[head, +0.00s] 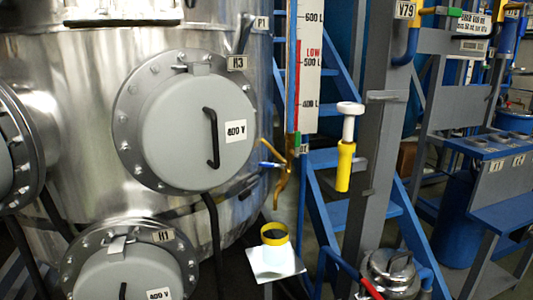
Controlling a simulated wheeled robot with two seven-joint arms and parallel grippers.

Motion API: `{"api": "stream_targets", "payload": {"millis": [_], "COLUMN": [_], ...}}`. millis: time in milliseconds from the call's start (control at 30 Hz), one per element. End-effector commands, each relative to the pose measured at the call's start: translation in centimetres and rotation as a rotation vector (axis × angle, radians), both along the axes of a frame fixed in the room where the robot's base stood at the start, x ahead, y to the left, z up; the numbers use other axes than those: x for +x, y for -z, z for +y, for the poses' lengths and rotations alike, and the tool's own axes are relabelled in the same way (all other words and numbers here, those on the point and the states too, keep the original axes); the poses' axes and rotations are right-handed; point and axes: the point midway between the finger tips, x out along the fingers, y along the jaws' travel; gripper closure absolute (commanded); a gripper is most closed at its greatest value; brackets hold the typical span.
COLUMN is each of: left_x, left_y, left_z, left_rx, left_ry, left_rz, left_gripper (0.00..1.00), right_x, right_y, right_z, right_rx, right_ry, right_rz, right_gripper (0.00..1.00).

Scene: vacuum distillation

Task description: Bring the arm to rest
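Neither of my grippers and no part of my arms that I can make out shows in the head view. Whether they are open or shut, or hold anything, is hidden. The head view is filled by the plant: a large shiny steel tank (80,75) on the left with a round bolted hatch (180,130) tagged H3. A second hatch (125,275), tagged H1, is at the lower left.
A level gauge (307,70) stands right of the tank. A yellow-and-white fitting (345,165) is beside a grey post (375,125). A yellow ring (274,234) is above a white plate (275,264). Blue stairs (325,205), a steel vessel (390,275) and a blue rack (495,145) crowd the right.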

Motion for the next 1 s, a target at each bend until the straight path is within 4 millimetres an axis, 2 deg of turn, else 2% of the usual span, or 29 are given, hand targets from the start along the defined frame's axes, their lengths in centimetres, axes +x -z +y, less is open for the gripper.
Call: {"api": "stream_targets", "payload": {"millis": [33, 100, 500, 567, 767, 1000], "left_x": [0.0, 0.0, 0.0, 0.0, 0.0, 0.0], "left_y": [1.6, 2.6, 6.7, 5.1, 2.7, -1.5], "left_z": [0.0, 0.0, 0.0, 0.0, 0.0, 0.0], "left_rx": [0.000, 0.000, 0.000, 0.000, 0.000, 0.000], "left_ry": [0.000, 0.000, 0.000, 0.000, 0.000, 0.000], "left_rz": [0.000, -0.001, -0.001, 0.000, -0.001, -0.001], "left_gripper": [0.64, 0.64, 0.64, 0.64, 0.64, 0.64], "right_x": [0.0, 0.0, 0.1, 0.1, 0.1, 0.1], "right_y": [1.6, 2.6, 6.7, 5.1, 2.7, -1.5], "right_z": [0.0, 0.0, -0.1, -0.1, -0.1, -0.1], "right_rx": [0.002, 0.006, 0.021, 0.021, 0.021, 0.021], "right_ry": [0.004, 0.007, 0.027, 0.027, 0.025, 0.025], "right_rz": [0.002, 0.004, 0.014, 0.014, 0.014, 0.014], "right_gripper": [0.16, 0.16, 0.16, 0.16, 0.16, 0.16]}}
